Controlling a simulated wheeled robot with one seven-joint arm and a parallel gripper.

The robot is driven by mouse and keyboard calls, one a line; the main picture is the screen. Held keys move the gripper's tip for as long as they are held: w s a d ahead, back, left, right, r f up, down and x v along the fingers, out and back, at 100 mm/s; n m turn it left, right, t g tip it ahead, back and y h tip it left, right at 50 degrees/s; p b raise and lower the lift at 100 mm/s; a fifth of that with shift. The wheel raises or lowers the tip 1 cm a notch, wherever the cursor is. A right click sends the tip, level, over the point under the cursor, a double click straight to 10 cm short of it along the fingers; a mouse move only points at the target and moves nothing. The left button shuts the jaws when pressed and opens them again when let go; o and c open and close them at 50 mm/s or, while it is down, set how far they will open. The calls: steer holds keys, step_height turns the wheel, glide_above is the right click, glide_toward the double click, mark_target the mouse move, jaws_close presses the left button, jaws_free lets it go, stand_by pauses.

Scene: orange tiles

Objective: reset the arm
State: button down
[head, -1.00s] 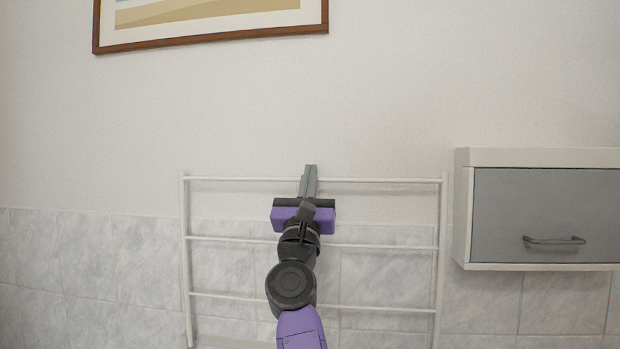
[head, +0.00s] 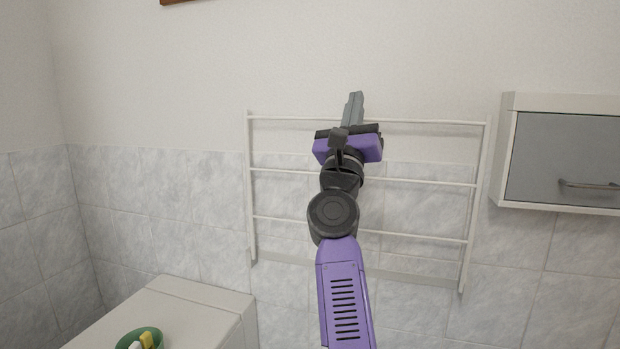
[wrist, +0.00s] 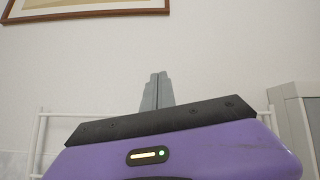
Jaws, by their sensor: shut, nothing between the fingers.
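My arm reaches up the middle of the head view, with its purple link at the bottom and dark joints above. My gripper (head: 355,98) is at the top of the arm, pointing up, in front of the top bar of a white wall rack. In the wrist view the two grey fingers of my gripper (wrist: 157,82) stand together with nothing between them. I cannot tell how far the fingers are from the wall.
The white rack (head: 420,182) hangs on the tiled wall behind my arm. A grey-fronted cabinet (head: 565,150) is on the right. A white surface (head: 205,293) at lower left holds a green bowl (head: 125,342) with yellow and white items. A framed picture (wrist: 85,7) hangs above.

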steer(key=s+d+f+n+y, duration=0.1)
steer(key=s+f+n+y, duration=0.3)
steer(key=s+f+n, duration=0.55)
steer(key=s+d+f+n+y, duration=0.1)
steer(key=s+f+n+y, duration=0.2)
steer(key=s+f+n, duration=0.65)
steer(key=s+d+f+n+y, duration=0.2)
steer(key=s+f+n+y, duration=0.3)
steer(key=f+n, duration=0.85)
steer(key=s+d+f+n+g+h, duration=0.1)
steer(key=s+f+g, duration=0.2)
steer(key=s, duration=0.9)
steer(key=s+d+f+n+g, duration=0.1)
steer(key=s+f+n+g, duration=0.1)
steer(key=s+f, duration=0.7)
steer(key=s+d+f+n+g+h, duration=0.1)
steer(key=s+f+g, duration=0.3)
steer(key=s, duration=1)
step_height(320, 180, down, 2)
steer(key=shift+s+n+g+h, duration=0.3)
steer(key=shift+s+n+g, duration=0.1)
steer(key=shift+n, duration=0.15)
steer(key=shift+d, duration=0.1)
